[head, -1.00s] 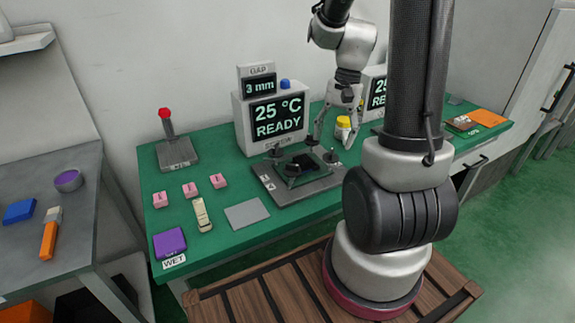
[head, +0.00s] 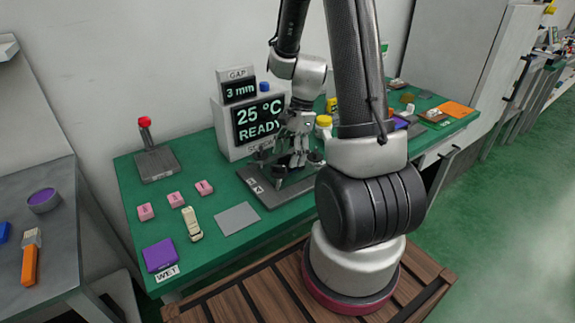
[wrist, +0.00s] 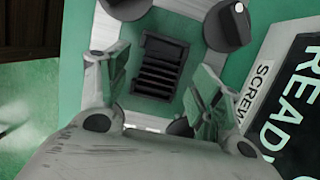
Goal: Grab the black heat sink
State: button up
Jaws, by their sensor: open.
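The black heat sink (wrist: 160,66) shows in the wrist view as a dark finned block on a green board (wrist: 186,48) in the grey fixture. My gripper (wrist: 158,85) is open in the wrist view, with one finger on each side of the heat sink and a gap to both. In the head view my gripper (head: 295,155) is low over the grey fixture (head: 262,188) and hides the heat sink. I cannot tell how high the fingertips are above it.
Dark knobs (wrist: 227,27) stand at the fixture's corners near my fingers. A display unit (head: 228,130) reading 25 °C READY stands behind. A red-topped lever (head: 150,150), several pink blocks (head: 176,199), a grey plate (head: 237,218) and a purple pad (head: 160,255) lie left on the green table (head: 130,195).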

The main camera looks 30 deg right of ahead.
jog(key=shift+a+f, duration=0.15)
jog(key=shift+f, duration=0.4)
jog(key=c, duration=1.1)
jog(key=shift+r, duration=0.15)
